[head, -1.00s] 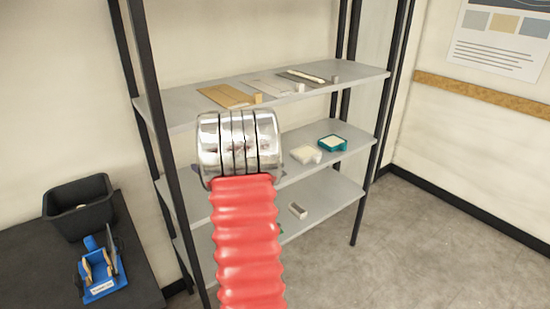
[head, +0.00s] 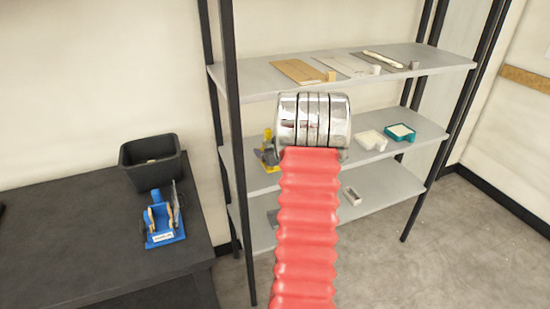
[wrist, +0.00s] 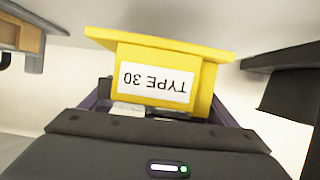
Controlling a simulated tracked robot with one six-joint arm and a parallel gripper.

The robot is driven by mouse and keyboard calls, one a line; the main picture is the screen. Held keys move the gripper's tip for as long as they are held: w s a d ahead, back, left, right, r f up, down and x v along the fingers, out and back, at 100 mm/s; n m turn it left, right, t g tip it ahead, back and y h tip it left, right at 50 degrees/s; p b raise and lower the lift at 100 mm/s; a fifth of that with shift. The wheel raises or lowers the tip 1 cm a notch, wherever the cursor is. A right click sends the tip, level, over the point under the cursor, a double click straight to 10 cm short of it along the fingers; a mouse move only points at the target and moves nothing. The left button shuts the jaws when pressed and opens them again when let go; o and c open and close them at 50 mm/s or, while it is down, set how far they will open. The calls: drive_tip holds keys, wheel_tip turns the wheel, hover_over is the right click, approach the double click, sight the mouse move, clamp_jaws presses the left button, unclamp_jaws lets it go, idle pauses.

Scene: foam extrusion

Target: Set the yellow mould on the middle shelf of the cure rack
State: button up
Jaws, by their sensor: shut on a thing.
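The yellow mould (wrist: 160,75) fills the middle of the wrist view, its white "TYPE 30" label upside down. My gripper (wrist: 165,112) is shut on it. In the head view, part of the yellow mould (head: 267,137) shows left of my arm's chrome joint, in front of the middle shelf (head: 420,130) of the cure rack (head: 232,130). Most of my gripper is hidden behind that joint there. I cannot tell whether the mould touches the shelf.
On the middle shelf's right part are a white block (head: 370,140) and a teal tray (head: 400,132). Flat panels (head: 298,71) lie on the top shelf. A black bin (head: 150,160) and a blue mould (head: 163,220) stand on the dark bench (head: 70,230).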

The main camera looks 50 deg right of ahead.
drive_tip(key=shift+f, duration=1.9)
drive_tip(key=o, duration=1.3)
drive_tip(key=shift+o, duration=0.2)
drive_tip(key=shift+r, duration=0.1)
drive_tip(key=v, duration=1.1)
drive_tip(key=shift+s+a, duration=0.2)
drive_tip(key=shift+s, duration=0.2)
drive_tip(key=shift+s, duration=0.2)
